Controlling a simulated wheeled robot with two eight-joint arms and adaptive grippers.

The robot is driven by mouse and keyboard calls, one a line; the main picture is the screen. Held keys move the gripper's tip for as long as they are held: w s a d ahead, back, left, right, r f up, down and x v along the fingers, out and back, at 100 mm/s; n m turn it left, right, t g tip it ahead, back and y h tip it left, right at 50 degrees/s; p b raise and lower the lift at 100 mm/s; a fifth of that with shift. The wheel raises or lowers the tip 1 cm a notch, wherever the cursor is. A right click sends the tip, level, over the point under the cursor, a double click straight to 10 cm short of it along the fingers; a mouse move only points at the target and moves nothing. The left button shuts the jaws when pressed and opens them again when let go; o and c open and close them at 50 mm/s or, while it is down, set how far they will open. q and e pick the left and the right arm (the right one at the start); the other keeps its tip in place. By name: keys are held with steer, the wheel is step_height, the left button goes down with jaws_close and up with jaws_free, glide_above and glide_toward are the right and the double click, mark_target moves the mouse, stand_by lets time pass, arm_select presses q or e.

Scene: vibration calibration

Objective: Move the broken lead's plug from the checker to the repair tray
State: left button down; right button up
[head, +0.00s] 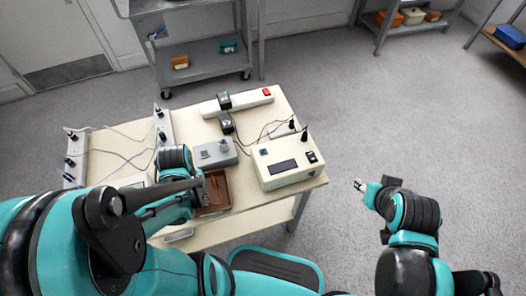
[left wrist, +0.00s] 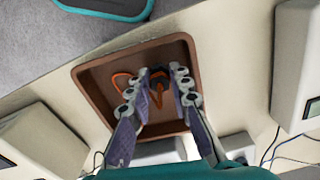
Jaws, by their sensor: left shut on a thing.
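The brown repair tray (head: 228,192) lies at the table's front, and it fills the middle of the left wrist view (left wrist: 95,75). My left gripper (head: 207,190) reaches down over the tray. In the left wrist view its fingers (left wrist: 155,80) are shut on a small dark plug (left wrist: 159,73) with orange beside it. An orange lead (left wrist: 122,79) loops left of the fingers, within the tray's outline. Whether the plug touches the tray floor is unclear. A cream box with a dark display (head: 285,162) stands right of the tray. My right gripper (head: 360,186) is off the table, far from the tray.
A grey box with a knob (head: 214,153) stands just behind the tray. A white power strip (head: 237,102) with black adapters lies at the back. More strips with leads (head: 75,158) stand at the left. Open floor lies right of the table.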

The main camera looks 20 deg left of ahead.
arm_select(q)
steer(key=shift+f, duration=0.4)
stand_by(0.5)
steer(key=c, duration=1.3)
jaws_free()
steer(key=shift+r+p, duration=2.2)
steer(key=shift+r, duration=0.35)
